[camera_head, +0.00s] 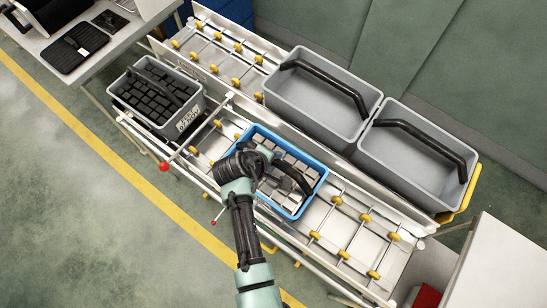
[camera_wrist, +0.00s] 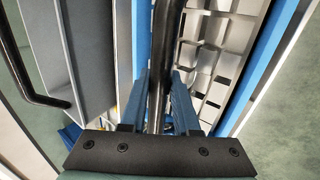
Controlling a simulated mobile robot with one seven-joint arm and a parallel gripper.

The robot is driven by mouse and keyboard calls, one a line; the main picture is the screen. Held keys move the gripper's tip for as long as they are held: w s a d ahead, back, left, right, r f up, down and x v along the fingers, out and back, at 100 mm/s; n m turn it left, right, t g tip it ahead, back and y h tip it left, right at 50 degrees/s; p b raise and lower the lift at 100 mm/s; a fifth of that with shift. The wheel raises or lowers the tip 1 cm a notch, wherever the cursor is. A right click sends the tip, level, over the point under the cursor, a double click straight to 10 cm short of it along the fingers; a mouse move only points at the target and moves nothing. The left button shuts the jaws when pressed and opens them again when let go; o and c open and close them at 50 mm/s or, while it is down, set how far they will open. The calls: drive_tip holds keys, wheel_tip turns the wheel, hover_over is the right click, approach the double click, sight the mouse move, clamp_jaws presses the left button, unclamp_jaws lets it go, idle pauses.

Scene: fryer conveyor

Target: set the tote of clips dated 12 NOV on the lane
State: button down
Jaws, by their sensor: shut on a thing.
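A blue tote (camera_head: 319,187) filled with grey metal clips is over the front roller lane (camera_head: 325,226); I cannot tell whether it rests on the rollers or hangs just above them. My gripper (camera_wrist: 161,95) is shut on the tote's dark bar handle (camera_wrist: 167,50), which runs between the two blue fingers. In the head view my gripper (camera_head: 268,158) covers the tote's left part. The grey clips (camera_wrist: 215,60) show at right in the wrist view. No date shows on the blue tote. A grey tote (camera_head: 187,128) of black clips stands at left, its label too small to read surely.
Two empty grey totes with black handles (camera_head: 318,95) (camera_head: 415,150) stand on the back lane. A red-knobbed bar (camera_head: 164,167) lies across the front lane's left. Free rollers (camera_head: 355,235) lie right of the blue tote. A bench (camera_head: 105,62) stands upper left.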

drive_tip(key=c, duration=0.6)
unclamp_jaws()
drive_tip(key=shift+r, duration=0.15)
drive_tip(key=shift+o, duration=0.2)
drive_tip(key=shift+s+f, duration=0.15)
drive_tip(key=shift+f, duration=0.05)
drive_tip(key=b+v, duration=0.1)
drive_tip(key=v, duration=1.2)
drive_tip(key=shift+r+b, duration=0.2)
drive_tip(key=shift+b, duration=0.1)
drive_tip(key=w+r+m+t+y+b, duration=0.25)
drive_tip(key=w+r+t, duration=0.25)
drive_tip(key=w+r, duration=0.6)
wheel_tip(320, 180, up, 20)
drive_tip(key=w+m+t+b, duration=0.2)
drive_tip(key=m+t, duration=0.2)
drive_tip(key=t, duration=0.3)
drive_tip(key=s+d+r+m+t+b, duration=0.1)
drive_tip(key=s+r+t, duration=0.4)
drive_tip(key=r, duration=0.7)
drive_tip(key=s+d+r+m+t+y+b, duration=0.1)
drive_tip(key=s+d+r+m+t, duration=0.2)
drive_tip(key=s+r, duration=0.6)
wheel_tip(320, 180, up, 3)
drive_tip(key=shift+t, duration=0.9)
drive_tip(key=shift+d+y, duration=0.1)
drive_tip(key=shift+y, duration=0.15)
